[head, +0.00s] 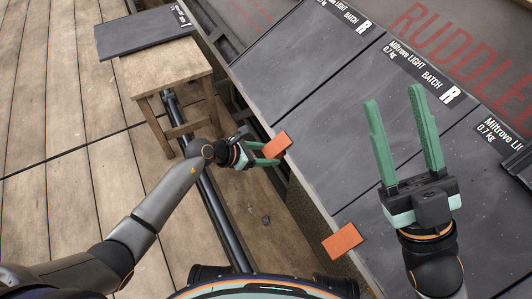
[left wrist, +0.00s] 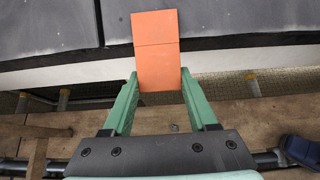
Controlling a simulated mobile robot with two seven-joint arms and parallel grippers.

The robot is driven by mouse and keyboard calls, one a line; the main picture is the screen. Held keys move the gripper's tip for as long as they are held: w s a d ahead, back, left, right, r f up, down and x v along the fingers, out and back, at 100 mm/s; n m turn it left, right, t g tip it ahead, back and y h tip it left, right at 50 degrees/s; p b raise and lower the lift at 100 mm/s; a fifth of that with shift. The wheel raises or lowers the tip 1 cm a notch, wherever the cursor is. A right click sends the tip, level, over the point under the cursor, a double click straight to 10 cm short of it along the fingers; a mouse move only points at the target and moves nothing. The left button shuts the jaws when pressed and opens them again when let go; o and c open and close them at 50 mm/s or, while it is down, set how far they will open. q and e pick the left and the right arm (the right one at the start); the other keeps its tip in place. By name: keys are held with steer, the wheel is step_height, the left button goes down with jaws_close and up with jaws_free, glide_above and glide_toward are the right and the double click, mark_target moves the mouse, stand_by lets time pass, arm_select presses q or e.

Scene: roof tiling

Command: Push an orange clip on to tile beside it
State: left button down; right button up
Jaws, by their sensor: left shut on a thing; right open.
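An orange clip (head: 276,144) is between the fingers of my left gripper (head: 268,154), at the lower edge of the roof tiles. In the left wrist view the clip (left wrist: 156,52) reaches past the fingertips and overlaps the edge of a dark tile (left wrist: 245,18). Whether it is fully seated there I cannot tell. My left gripper (left wrist: 158,82) is shut on the clip's near part. A second orange clip (head: 342,241) lies at the tile edge nearer to me. My right gripper (head: 400,100) is open and empty above a dark tile (head: 365,125).
A wooden stool (head: 165,68) with a dark tile (head: 143,37) on it stands at the upper left. Printed dark underlay (head: 440,30) lies beyond the tiles. A dark pipe (head: 215,205) runs along the plank deck (head: 60,130). The deck at left is clear.

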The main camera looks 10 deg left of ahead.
arm_select(q)
steer(key=shift+w+d+r, duration=0.1)
steer(key=shift+r, duration=0.1)
steer(key=c, duration=0.5)
jaws_free()
steer(key=o, duration=0.4)
steer(key=shift+f, duration=0.15)
